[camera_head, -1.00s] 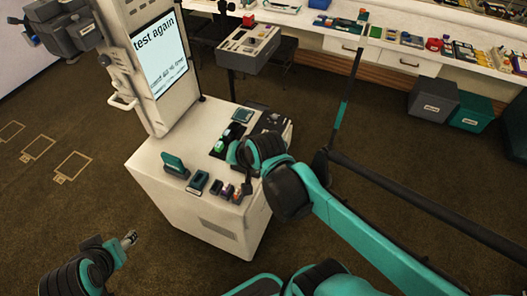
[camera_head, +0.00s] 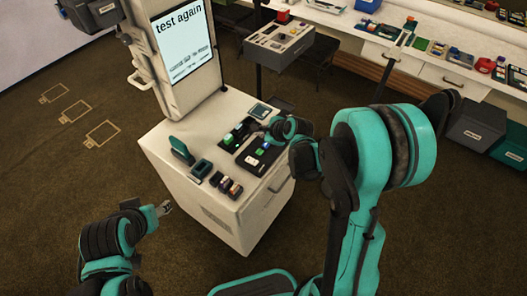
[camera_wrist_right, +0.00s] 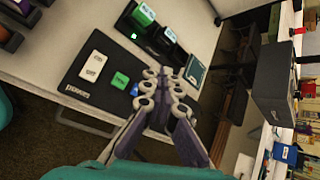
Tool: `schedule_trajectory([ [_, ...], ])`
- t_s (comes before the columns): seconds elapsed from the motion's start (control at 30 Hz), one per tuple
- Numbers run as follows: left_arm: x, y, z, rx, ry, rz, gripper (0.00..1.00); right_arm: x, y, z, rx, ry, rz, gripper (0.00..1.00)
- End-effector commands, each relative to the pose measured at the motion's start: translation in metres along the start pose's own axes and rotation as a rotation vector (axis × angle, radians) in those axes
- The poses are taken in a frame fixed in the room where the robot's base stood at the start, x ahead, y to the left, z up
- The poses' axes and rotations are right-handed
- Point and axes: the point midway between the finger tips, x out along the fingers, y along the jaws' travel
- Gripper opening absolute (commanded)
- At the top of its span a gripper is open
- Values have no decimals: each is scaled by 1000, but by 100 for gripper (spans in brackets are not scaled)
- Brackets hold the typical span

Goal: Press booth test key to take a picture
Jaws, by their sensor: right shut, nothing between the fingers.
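The booth (camera_head: 180,55) has a screen reading "test again" and a white cabinet top (camera_head: 165,140). A dark key pad (camera_head: 246,169) lies on that top and also shows in the right wrist view (camera_wrist_right: 75,95). It carries a white key (camera_wrist_right: 93,66), a green key (camera_wrist_right: 120,81) and a small blue spot beside the green key. My right gripper (camera_wrist_right: 165,95) is shut and empty, with its tips over the pad's edge to the right of the green key; contact cannot be told. In the head view its fingers are mostly hidden. My left gripper (camera_head: 165,208) hangs left of the cabinet, away from the keys.
A dark holder with green-topped items (camera_head: 234,136) stands behind the pad.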

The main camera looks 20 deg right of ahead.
Motion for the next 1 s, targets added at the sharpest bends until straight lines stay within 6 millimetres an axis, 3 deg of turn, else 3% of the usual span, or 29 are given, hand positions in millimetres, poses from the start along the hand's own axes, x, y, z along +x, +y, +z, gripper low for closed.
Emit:
schedule_trajectory([
  [0.47, 7, 0, 5, 0, 0, 0, 53, 7, 6, -6, -3, 1, 0, 0],
  [1.0, 54, 0, 38, 0, 0, 0, 53, 56, 42, -42, -4, 1, 0, 0],
])
